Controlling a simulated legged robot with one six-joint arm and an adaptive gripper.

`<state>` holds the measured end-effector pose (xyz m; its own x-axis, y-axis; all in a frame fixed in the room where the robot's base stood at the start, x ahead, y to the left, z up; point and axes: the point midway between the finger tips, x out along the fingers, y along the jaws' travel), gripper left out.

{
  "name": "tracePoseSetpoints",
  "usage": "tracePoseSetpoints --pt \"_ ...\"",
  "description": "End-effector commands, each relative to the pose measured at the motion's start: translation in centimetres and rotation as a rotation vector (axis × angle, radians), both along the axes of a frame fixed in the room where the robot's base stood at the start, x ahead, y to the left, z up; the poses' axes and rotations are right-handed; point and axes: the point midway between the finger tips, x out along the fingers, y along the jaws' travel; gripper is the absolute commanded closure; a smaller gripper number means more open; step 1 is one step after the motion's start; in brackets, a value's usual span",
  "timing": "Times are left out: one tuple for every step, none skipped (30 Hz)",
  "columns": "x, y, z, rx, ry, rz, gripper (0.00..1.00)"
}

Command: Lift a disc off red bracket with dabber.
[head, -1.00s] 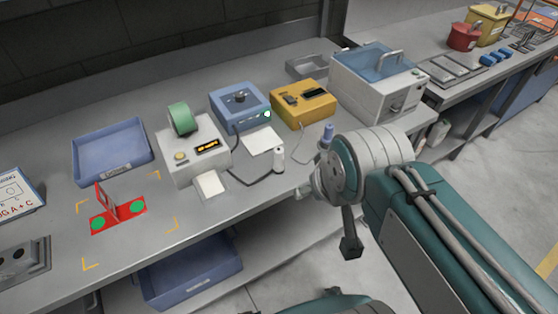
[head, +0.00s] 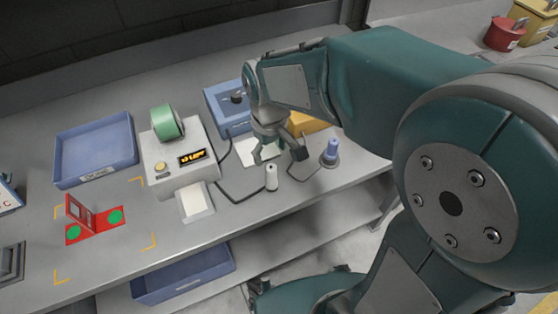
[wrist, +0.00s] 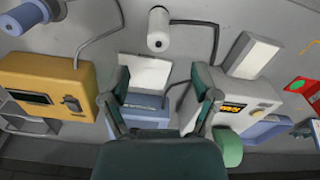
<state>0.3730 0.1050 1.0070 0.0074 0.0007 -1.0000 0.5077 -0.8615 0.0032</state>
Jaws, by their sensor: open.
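The red bracket (head: 94,228) sits on the bench at left, with an upright plate between two green discs (head: 116,216) (head: 73,232). Part of the bracket shows at the right edge of the wrist view (wrist: 313,97). A white cylinder (head: 271,178) and a blue-handled tool (head: 331,152) stand on the bench, each beside a cable. I cannot tell which is the dabber. Both show at the top of the wrist view, white (wrist: 158,28) and blue (wrist: 27,15). My gripper (head: 280,152) is open and empty above the bench, behind the white cylinder; its fingers are apart in the wrist view (wrist: 163,78).
A white device (head: 172,165) with a green roll (head: 166,122) stands left of my gripper. A blue box (head: 225,105) and a yellow box (head: 308,122) are behind it. A white sheet (wrist: 143,72) lies below. A blue tray (head: 95,150) is behind the bracket. Yellow corner marks surround the bracket.

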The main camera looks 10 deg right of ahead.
Motion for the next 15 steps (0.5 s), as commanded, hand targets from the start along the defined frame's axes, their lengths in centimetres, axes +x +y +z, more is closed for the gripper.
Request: tracePoseSetpoints --pt "0.1 0.2 -0.3 -0.001 0.008 0.008 0.21" --pt "0.2 0.2 -0.4 -0.002 0.009 0.011 0.21" --pt "0.2 0.2 -0.7 -0.002 0.011 0.013 0.21" --pt "0.2 0.2 -1.1 -0.003 0.012 0.013 0.21" --pt "0.2 0.2 -1.5 -0.003 0.013 0.013 0.21" --pt "0.1 0.2 -2.2 -0.003 0.015 0.012 0.21" --pt "0.1 0.2 -2.7 -0.003 0.015 0.012 0.21" --pt "0.1 0.2 -3.2 -0.003 0.015 0.012 0.21" --pt "0.1 0.2 -3.9 -0.003 0.015 0.011 0.21" --pt "0.1 0.2 -4.4 -0.003 0.015 0.011 0.21" --pt "0.2 0.2 -4.8 -0.002 0.014 0.011 0.21" --pt "0.2 0.2 -5.2 -0.002 0.014 0.011 0.21" --pt "0.2 0.2 -5.5 -0.003 0.012 0.011 0.21" --pt "0.2 0.2 -5.7 -0.002 0.011 0.011 0.21" --pt "0.2 0.2 -5.9 -0.002 0.012 0.01 0.21"
